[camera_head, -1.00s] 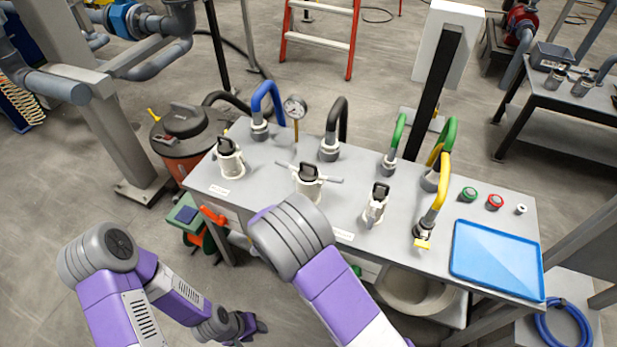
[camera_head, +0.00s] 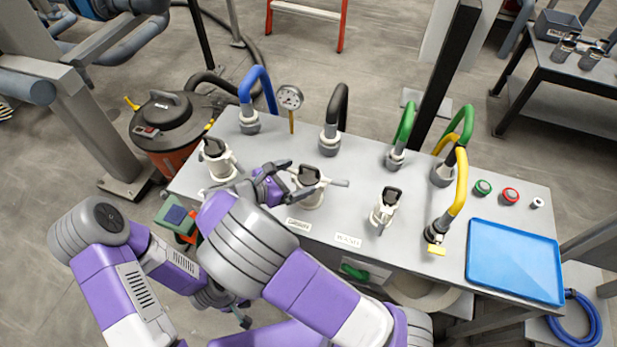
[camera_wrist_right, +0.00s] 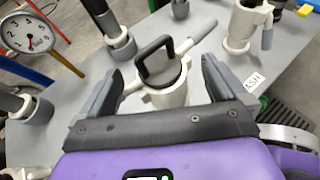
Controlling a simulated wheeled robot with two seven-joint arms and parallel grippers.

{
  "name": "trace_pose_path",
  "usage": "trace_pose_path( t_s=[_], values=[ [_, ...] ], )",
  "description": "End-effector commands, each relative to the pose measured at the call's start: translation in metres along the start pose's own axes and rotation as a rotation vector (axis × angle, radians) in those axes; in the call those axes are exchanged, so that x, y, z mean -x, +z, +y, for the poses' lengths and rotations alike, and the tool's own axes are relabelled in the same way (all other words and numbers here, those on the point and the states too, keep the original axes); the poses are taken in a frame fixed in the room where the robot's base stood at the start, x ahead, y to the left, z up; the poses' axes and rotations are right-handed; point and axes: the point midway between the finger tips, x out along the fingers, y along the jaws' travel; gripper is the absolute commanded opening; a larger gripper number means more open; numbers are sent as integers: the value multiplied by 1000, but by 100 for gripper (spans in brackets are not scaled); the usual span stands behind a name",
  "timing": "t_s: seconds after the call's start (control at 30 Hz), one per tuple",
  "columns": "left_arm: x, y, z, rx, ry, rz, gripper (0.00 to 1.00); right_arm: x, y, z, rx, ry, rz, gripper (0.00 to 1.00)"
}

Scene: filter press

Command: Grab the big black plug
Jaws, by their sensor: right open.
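A black plug with a loop handle (camera_head: 311,174) sits in a white fitting with side levers, mid-table. In the right wrist view the plug (camera_wrist_right: 160,66) stands upright between the fingers. My right gripper (camera_head: 287,183) is open and empty, just left of this fitting; its fingers also show in the wrist view (camera_wrist_right: 162,82). I cannot tell whether they touch the fitting. Similar black-handled fittings stand at the left (camera_head: 216,150) and right (camera_head: 389,200). My left gripper (camera_head: 241,318) is low beside the table, mostly hidden behind my right arm.
Blue (camera_head: 247,108), black (camera_head: 333,125), green and yellow (camera_head: 455,195) hoses rise from the table, with a gauge (camera_head: 290,98) at the back. A blue tray (camera_head: 513,262) and buttons (camera_head: 510,196) are at the right. A vacuum (camera_head: 165,125) stands behind left.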

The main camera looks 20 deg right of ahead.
Motion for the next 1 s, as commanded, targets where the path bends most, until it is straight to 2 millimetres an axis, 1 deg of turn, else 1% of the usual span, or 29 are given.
trace_pose_path(
  t_s=[0.03,0.1,0.23,0.33,0.57,0.9,0.97,1.0],
  values=[
    [-6,0,-2,0,0,0,44,-10,-4,0,0,-3,0,99],
    [-12,-1,-5,0,0,0,44,-21,-6,2,-1,-4,0,99],
    [-17,-1,-6,0,0,1,44,-38,-5,2,0,-3,0,99],
    [-18,-1,-7,0,0,1,44,-44,-4,2,0,-2,0,99],
    [-17,-1,-6,0,0,1,44,-44,-3,3,0,-1,1,99],
    [-17,-1,-6,0,0,1,44,-44,-3,3,0,-1,1,47],
    [-17,-1,-6,0,0,1,44,-44,-3,3,0,-1,1,38],
    [-17,-1,-6,0,0,1,44,-44,-3,3,0,-1,1,36]
  ],
)
